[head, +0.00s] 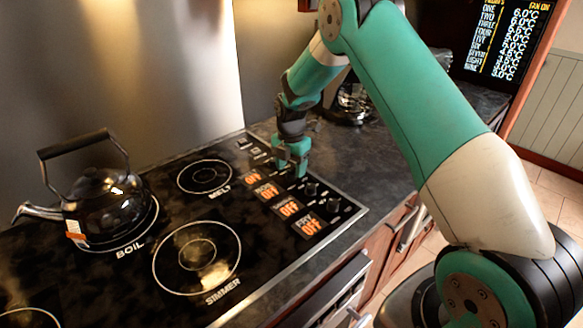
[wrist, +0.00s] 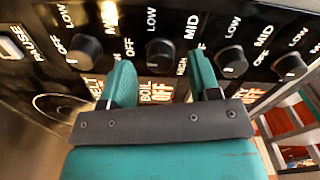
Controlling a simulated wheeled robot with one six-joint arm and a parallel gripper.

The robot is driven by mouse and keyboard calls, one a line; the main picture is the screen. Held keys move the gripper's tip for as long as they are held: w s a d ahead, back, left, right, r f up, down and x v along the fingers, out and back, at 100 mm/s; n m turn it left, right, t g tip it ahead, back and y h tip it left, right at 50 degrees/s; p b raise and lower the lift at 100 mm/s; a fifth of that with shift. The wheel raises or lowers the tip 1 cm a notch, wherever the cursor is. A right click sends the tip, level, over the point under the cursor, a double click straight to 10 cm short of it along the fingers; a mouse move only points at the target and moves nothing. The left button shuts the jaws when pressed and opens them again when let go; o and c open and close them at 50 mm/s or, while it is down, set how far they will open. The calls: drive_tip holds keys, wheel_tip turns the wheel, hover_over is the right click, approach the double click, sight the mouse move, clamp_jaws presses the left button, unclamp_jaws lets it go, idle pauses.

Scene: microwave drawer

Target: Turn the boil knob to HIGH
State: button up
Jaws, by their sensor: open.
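The boil knob (wrist: 160,53) is a dark round knob in the wrist view, with LOW, MID and OFF printed around it. The orange BOIL display (wrist: 160,92) next to it reads OFF, and it also shows in the head view (head: 267,191). My gripper (wrist: 163,76) is open, with one teal finger to each side of the boil knob. The knob lies between the fingertips in the picture; I cannot tell whether they touch it. In the head view my gripper (head: 292,168) is down over the control panel and hides the boil knob.
The melt knob (wrist: 83,50) and simmer knob (wrist: 232,62) stand close on either side. A black kettle (head: 97,203) sits on the boil burner. The melt burner (head: 204,177) and simmer burner (head: 197,258) are bare. The dark counter (head: 365,155) beyond the panel has free room.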

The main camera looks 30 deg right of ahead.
drive_tip(key=shift+f, duration=0.95)
drive_tip(key=shift+c, duration=0.2)
drive_tip(key=c, duration=0.9)
